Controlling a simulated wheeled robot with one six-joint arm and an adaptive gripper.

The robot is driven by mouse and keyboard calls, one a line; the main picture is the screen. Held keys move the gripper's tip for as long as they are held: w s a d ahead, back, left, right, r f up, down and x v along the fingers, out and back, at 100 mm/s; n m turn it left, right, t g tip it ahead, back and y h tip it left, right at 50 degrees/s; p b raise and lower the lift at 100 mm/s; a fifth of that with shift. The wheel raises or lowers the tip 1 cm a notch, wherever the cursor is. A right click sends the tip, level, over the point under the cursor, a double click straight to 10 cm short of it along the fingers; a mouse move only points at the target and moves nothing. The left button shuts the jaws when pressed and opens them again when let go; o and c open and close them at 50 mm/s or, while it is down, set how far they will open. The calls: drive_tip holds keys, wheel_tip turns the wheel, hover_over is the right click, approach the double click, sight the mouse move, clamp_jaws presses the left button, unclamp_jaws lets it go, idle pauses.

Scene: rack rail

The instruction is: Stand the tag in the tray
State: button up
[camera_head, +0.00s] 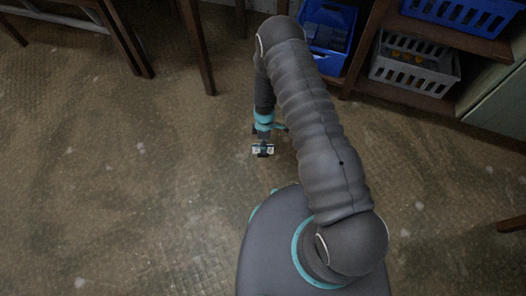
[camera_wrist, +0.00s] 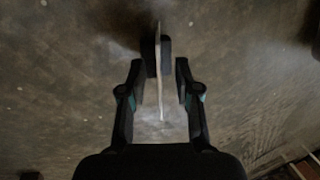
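In the wrist view, a thin pale upright strip, seen edge-on, looks like the tag (camera_wrist: 160,95). It lies between the two fingers of my gripper (camera_wrist: 160,82), with a gap on either side. The fingers stand apart and do not visibly touch it. A dark block shape (camera_wrist: 165,55) shows right behind the strip; I cannot tell what it is. In the head view, my gripper (camera_head: 263,150) hangs low over the floor beyond my base, small and partly hidden by the arm. I cannot make out the tray in either view.
A blue crate (camera_head: 328,35) and a grey crate (camera_head: 412,70) with yellow items stand in a wooden shelf at the upper right. Another blue crate (camera_head: 465,12) sits higher. Wooden legs (camera_head: 195,45) stand at the upper left. The brown floor (camera_head: 120,190) is clear at left.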

drive_tip(key=shift+f+b, duration=0.25)
drive_tip(key=shift+b, duration=0.2)
idle(0.6)
clamp_jaws()
